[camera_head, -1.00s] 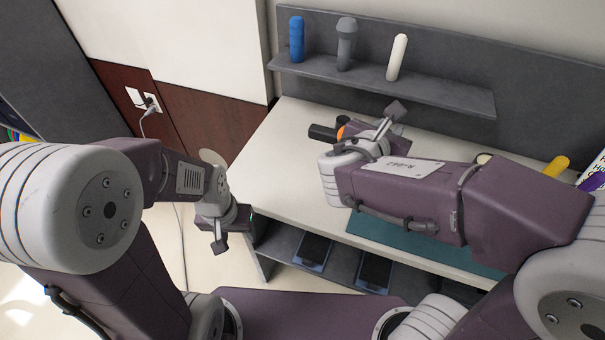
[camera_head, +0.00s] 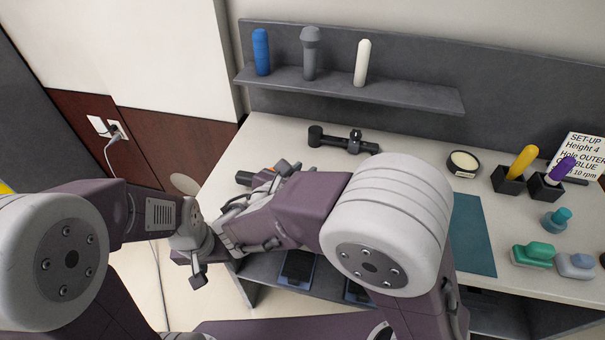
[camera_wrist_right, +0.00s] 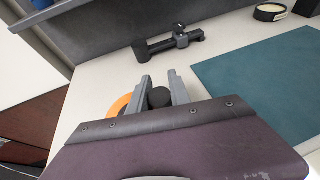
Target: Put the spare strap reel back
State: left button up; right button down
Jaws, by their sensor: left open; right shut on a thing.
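The strap reel appears as an orange disc (camera_wrist_right: 119,105) with a black cylinder (camera_wrist_right: 158,97) beside it. In the right wrist view the black cylinder sits between the two grey fingers of my right gripper (camera_wrist_right: 160,84), which is shut on it. In the head view the black end (camera_head: 244,178) and a bit of orange (camera_head: 283,165) show past my right arm, over the left part of the table; the rest is hidden. My left gripper (camera_head: 190,266) is open and empty, off the table's front-left corner.
A black bar with a knob (camera_head: 340,140) lies on the white table (camera_head: 400,135). Behind it a grey shelf (camera_head: 400,97) carries blue, grey and white handles. A teal mat (camera_head: 470,235), a round tin (camera_head: 463,164), yellow and purple handles in holders, and a set-up card are on the right.

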jog(key=c, duration=1.2)
grip_release()
jog(key=shift+r, duration=0.25)
jog(key=p+v, duration=0.2)
jog(key=v, duration=1)
jog(key=shift+f, duration=0.2)
